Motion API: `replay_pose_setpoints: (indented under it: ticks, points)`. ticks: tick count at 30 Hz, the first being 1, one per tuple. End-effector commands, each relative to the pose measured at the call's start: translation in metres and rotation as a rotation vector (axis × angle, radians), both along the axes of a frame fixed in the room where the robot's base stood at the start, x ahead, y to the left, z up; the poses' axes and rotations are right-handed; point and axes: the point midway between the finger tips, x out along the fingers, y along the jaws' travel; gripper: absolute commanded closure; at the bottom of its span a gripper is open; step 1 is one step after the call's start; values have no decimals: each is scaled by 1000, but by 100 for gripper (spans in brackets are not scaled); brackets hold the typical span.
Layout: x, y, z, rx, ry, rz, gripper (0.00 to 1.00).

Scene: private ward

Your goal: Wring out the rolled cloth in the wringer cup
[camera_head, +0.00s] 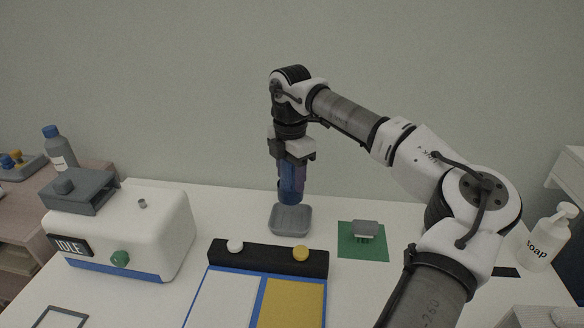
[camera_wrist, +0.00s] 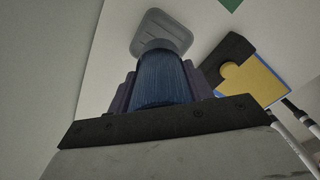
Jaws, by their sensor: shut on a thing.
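My gripper (camera_head: 292,178) points straight down and is shut on a blue, ribbed roll, which looks like the rolled cloth (camera_head: 290,187). In the wrist view the roll (camera_wrist: 160,85) sits between the two purplish fingers, with a grey round end at its far tip. Below it on the white table is a shallow grey dish (camera_head: 291,232). The dish also shows just beyond the roll in the wrist view (camera_wrist: 177,27). The roll's tip appears above the dish; whether they touch is unclear. I cannot tell which grey piece is the wringer cup.
A white machine (camera_head: 165,225) marked IDLE, with a green knob and grey top box, stands left. A dark bar (camera_head: 265,259) with white and yellow knobs lies in front, above white and yellow panels. Right are a green mat (camera_head: 375,249) with a grey block and a soap bottle (camera_head: 549,240).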

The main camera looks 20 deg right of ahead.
Motion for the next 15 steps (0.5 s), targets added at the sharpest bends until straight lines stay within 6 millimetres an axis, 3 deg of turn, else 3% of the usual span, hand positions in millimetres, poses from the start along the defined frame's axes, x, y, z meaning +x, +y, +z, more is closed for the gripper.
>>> replay_pose_setpoints:
  ticks: [15]
  points:
    - [0,0,-59,1,1,0,99]
